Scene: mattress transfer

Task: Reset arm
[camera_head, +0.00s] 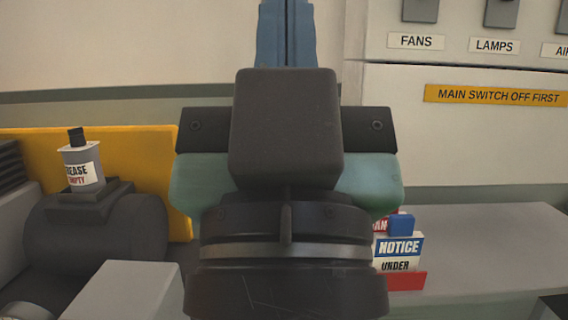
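My gripper (286,130) fills the middle of the head view, seen from behind. It shows a dark block in front of a teal body, with black bolted pieces at both sides and a dark round wrist below. Blue upright bars (287,35) rise above the dark block to the top edge; I cannot tell whether they are fingers. The fingertips are not clearly seen, and whatever lies straight behind the gripper is hidden. No held object can be made out.
At left, a grey grease bottle (82,165) stands on a dark rounded machine (95,235) before a yellow panel (140,155). At right, a notice card (399,250) in a red holder stands on a grey bench (490,245), mostly clear, below a switch panel (400,75).

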